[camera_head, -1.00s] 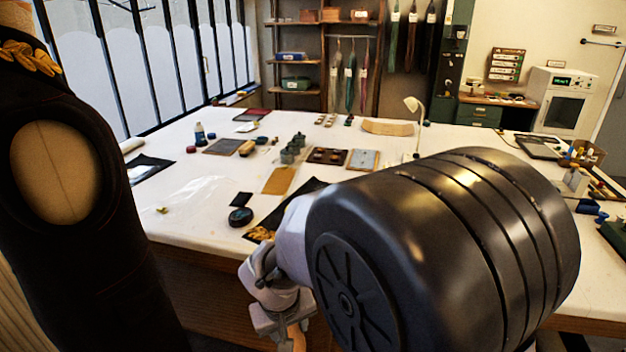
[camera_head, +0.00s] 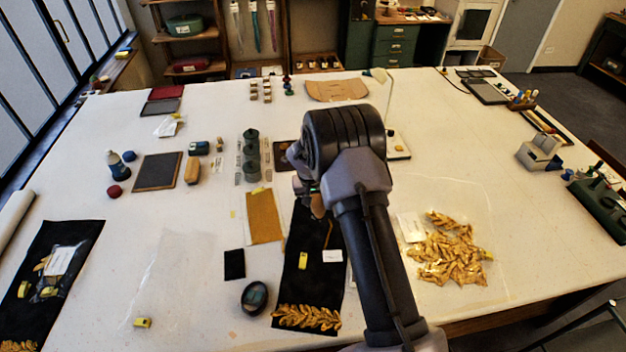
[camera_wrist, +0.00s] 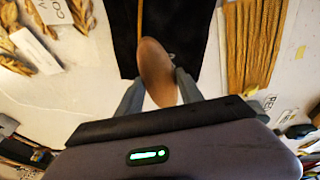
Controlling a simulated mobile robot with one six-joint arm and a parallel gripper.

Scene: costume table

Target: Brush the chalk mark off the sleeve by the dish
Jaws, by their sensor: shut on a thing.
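The black sleeve (camera_head: 292,290) lies flat on the table, with gold leaf trim at its near end. The round dark dish (camera_head: 254,296) sits just left of it. My gripper (camera_head: 317,203) is over the sleeve's far part, partly hidden by my arm. In the wrist view, my gripper (camera_wrist: 158,88) is shut on a brown oval wooden piece, seemingly the brush (camera_wrist: 156,70), above the sleeve (camera_wrist: 200,40). A thin tan line runs from beyond the brush; I cannot tell what it is. No chalk mark can be made out. Brush contact with the cloth is unclear.
A mustard ribbed cloth (camera_head: 264,215) and a small black square (camera_head: 234,264) lie left of the sleeve. Gold leaves (camera_head: 450,250) lie right of my arm. Another black sleeve (camera_head: 75,240) is at far left. Green canisters (camera_head: 251,152) stand behind.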

